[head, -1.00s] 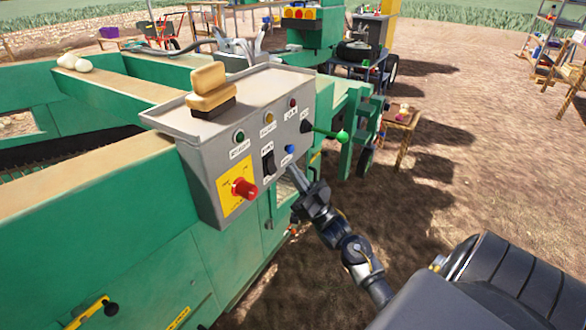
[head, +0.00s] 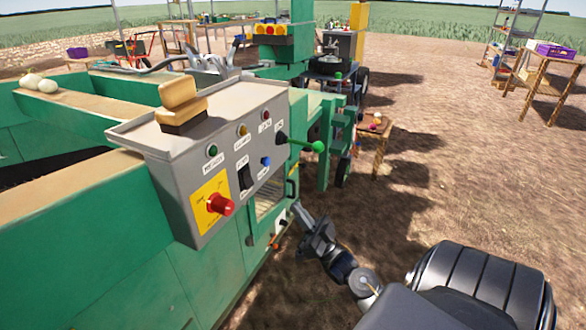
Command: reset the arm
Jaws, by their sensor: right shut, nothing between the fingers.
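My right gripper (head: 298,210) is shut and empty. It hangs beside the green machine (head: 190,280), below and to the right of the grey control box (head: 160,185). My right arm (head: 340,262) comes in from the lower right, bent, over bare ground. The control box carries a red knob (head: 221,204) on a yellow plate, a black switch (head: 245,177), a blue button (head: 265,161) and a lever with a green ball (head: 318,146). The gripper is apart from these controls. My left gripper is not in view.
White onions (head: 40,83) lie on the machine's far left edge. A small wooden table (head: 380,135) stands behind the lever, and shelves (head: 503,50) stand at the far right. The brown ground on the right is mostly clear.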

